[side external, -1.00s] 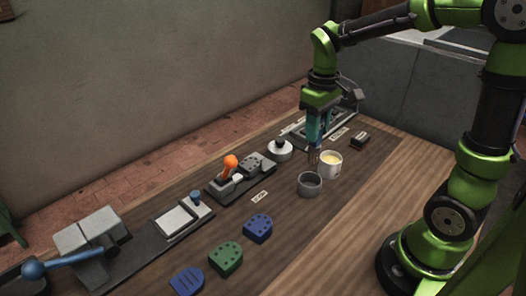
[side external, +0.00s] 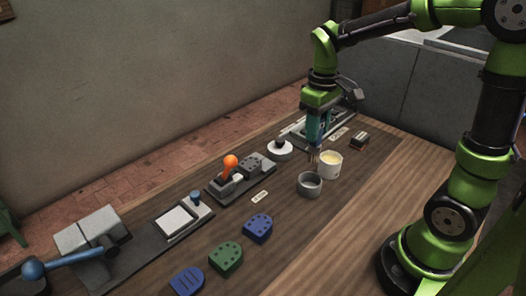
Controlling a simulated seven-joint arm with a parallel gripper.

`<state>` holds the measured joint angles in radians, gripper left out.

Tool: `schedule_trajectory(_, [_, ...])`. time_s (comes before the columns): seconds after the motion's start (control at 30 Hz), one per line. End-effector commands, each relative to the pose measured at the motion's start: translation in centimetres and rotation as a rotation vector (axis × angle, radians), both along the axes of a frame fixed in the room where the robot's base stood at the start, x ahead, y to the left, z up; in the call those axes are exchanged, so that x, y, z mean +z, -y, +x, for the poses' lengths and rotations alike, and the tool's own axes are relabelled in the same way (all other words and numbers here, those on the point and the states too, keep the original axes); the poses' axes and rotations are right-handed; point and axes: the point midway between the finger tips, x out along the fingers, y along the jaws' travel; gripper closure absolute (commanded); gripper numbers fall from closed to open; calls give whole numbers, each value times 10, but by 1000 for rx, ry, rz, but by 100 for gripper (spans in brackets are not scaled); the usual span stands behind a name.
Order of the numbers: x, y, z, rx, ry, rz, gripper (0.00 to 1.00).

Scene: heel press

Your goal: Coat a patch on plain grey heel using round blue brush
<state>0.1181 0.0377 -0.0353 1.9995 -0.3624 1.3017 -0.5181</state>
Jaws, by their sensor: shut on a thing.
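My gripper (side external: 317,140) points down over the far part of the bench and is shut on what looks like the blue brush (side external: 314,156). The fingers hide most of its handle; its pale tip shows below them. The tip is close to the white pot (side external: 330,170) of pale yellow stuff and the grey cup (side external: 309,185); I cannot tell whether it touches either. A grey heel (side external: 252,162) with dark dots sits on the dark fixture with an orange knob (side external: 231,161), left of my gripper.
Blue (side external: 257,228) and green (side external: 226,258) heels lie at the front, with a slotted blue one (side external: 187,282). A pad tray (side external: 178,220) and a blue-handled press (side external: 92,238) stand left. A round grey lidded thing (side external: 280,150) is near my gripper. The right bench strip is clear.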

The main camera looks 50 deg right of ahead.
Motion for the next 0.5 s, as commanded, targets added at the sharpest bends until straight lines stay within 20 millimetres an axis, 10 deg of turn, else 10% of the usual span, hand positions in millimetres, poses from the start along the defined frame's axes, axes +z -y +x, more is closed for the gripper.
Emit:
schedule_trajectory(0.27, [0, 3, 0, -9, -1, 0, 97])
schedule_trajectory(0.5, [0, 64, 0, -113, -4, -1, 97])
